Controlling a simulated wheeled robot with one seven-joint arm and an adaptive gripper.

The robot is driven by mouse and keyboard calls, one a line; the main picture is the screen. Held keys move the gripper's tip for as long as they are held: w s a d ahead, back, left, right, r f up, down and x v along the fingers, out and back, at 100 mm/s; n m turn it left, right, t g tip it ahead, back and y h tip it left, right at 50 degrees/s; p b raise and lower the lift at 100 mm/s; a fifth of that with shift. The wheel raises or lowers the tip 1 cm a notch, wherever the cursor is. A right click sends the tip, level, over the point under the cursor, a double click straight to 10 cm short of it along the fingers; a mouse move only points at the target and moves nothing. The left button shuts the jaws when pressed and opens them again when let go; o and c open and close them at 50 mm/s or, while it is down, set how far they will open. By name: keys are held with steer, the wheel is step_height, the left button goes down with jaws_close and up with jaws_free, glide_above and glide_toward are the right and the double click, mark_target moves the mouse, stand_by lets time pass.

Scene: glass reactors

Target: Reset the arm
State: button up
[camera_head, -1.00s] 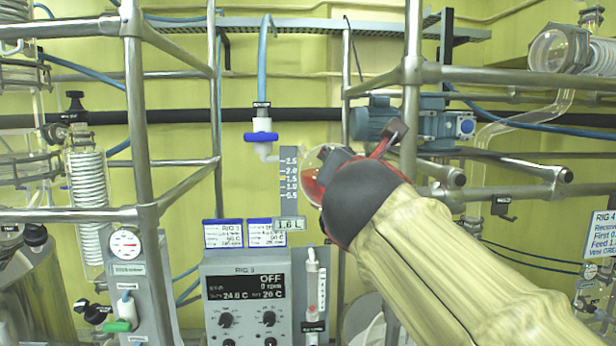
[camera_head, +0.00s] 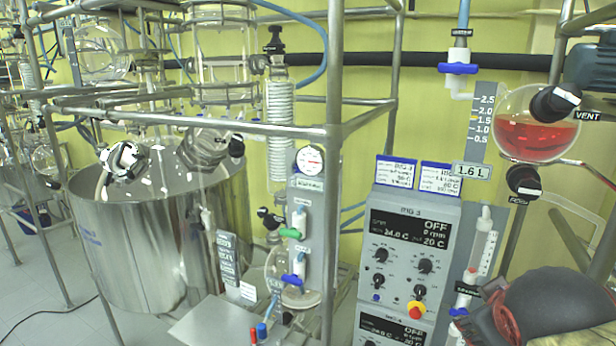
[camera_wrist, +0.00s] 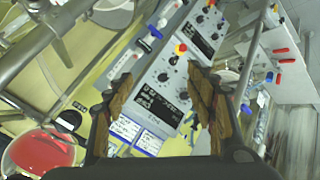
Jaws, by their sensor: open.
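My gripper (camera_wrist: 165,85) shows in the wrist view with its two brown-padded fingers spread apart and nothing held between them. Beyond the fingers is the grey RIG 3 control box (camera_wrist: 165,75), tilted in that view. In the head view a dark rounded part of my arm (camera_head: 560,305) fills the lower right corner, in front of the rig; the fingertips cannot be made out there. The RIG 3 box (camera_head: 398,250) stands left of my arm, its display reading OFF.
A round glass vessel with red liquid (camera_head: 535,138) hangs above my arm, and shows at lower left in the wrist view (camera_wrist: 38,153). Black valve knobs (camera_head: 524,182) jut out below it. Metal frame tubes (camera_head: 335,120) and a large steel vessel (camera_head: 160,225) stand to the left.

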steer(key=s+a+f+m+y+b, duration=0.1)
steer(key=s+a+f+b, duration=0.1)
steer(key=f, duration=0.7)
steer(key=s+a+f+g+y+b, duration=0.1)
steer(key=s+a+f+y+b, duration=0.1)
steer(key=a+f+b, duration=0.3)
steer(key=s+a+f+m+g+y+b, duration=0.1)
steer(key=s+a+f+y+b, duration=0.1)
steer(key=a+f, duration=0.5)
step_height(320, 180, down, 6)
steer(key=shift+s+a+f+m+b, duration=0.1)
steer(key=shift+s+a+m+b, duration=0.2)
steer(key=shift+s+b, duration=0.75)
steer(key=shift+w+d+r, duration=0.15)
steer(key=shift+w+r, duration=0.05)
